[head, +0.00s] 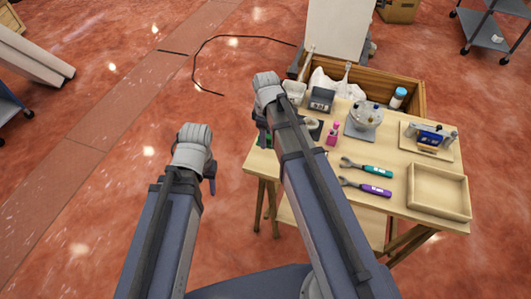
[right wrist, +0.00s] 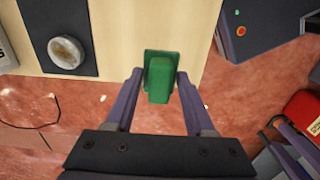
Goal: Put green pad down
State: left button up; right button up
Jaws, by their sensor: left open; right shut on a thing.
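The green pad (right wrist: 160,78) sits between the fingers of my right gripper (right wrist: 160,86) in the right wrist view. The gripper is shut on it, over the edge of the light wooden table (right wrist: 128,30). I cannot tell whether the pad touches the tabletop. In the head view my right gripper (head: 262,138) is at the table's left edge, and my own arm hides much of that area. My left gripper (head: 211,178) is open and empty, over the floor left of the table.
A black mat (right wrist: 37,20) with a round metal piece (right wrist: 66,52) lies beside the pad.

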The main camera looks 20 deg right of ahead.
aim_at(266, 153)
jog(key=shift+f+b, duration=2.3)
jog(key=shift+f, duration=0.6)
jog(key=shift+f, duration=0.15)
jog(key=o, duration=1.2)
notch_tip(266, 153, up, 12)
jog(key=p, duration=1.2)
jog(key=shift+r, duration=0.2)
jog(key=s+a+m, duration=0.2)
jog(key=s+a, duration=0.1)
jog(key=s, duration=0.1)
jog(key=s+a+m, duration=0.3)
jog(key=s+a, duration=0.1)
jog(key=s, duration=0.1)
jog(key=s+a+m+h, duration=0.1)
jog(key=s+a+m, duration=0.1)
jog(key=s, duration=0.3)
jog(key=shift+s+a, duration=0.15)
jog(key=shift+a, duration=0.6)
